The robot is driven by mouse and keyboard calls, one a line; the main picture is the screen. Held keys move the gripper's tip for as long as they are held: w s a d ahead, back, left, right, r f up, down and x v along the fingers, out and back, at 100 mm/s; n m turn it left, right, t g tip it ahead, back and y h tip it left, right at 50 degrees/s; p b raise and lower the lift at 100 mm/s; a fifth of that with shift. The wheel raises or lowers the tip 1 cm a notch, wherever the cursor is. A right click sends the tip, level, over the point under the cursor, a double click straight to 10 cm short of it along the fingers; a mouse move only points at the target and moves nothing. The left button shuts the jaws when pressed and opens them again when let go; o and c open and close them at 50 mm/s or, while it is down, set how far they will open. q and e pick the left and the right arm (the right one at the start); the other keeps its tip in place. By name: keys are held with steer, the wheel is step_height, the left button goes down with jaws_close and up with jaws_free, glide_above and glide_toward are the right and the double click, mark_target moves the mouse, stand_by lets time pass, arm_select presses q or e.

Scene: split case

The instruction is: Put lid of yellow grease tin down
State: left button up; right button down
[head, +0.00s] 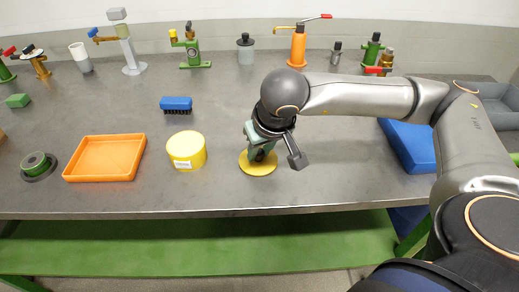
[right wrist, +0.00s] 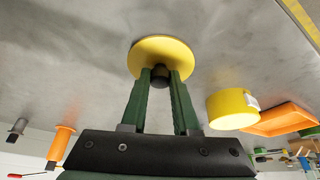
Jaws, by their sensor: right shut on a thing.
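The yellow grease tin (head: 187,150) stands upright on the grey workbench, and it also shows in the right wrist view (right wrist: 230,112). Its yellow lid (head: 257,168) is a flat disc to the right of the tin, at or just above the bench top; I cannot tell if it touches. My right gripper (head: 262,152) is above the lid. In the right wrist view its green fingers (right wrist: 159,78) are shut on the dark knob of the lid (right wrist: 150,46). My left gripper is not in view.
An orange tray (head: 105,158) and a green roll on a dark disc (head: 38,167) lie left of the tin. A blue brush (head: 176,104) lies behind it. Several taps and valves line the back. The bench's front edge (head: 200,214) is close to the lid.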

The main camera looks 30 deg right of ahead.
steer(key=shift+f, duration=0.1)
steer(key=c, duration=1.1)
jaws_free()
steer(key=shift+f+b, duration=0.1)
steer(key=shift+b, duration=0.25)
steer(key=o, duration=0.4)
steer(key=shift+o, duration=0.2)
steer(key=shift+r+p, duration=0.45)
steer(key=shift+r, duration=0.1)
steer(key=p+v, duration=0.1)
steer(key=v, duration=1)
steer(key=shift+s+r, duration=0.15)
steer(key=shift+r, duration=0.05)
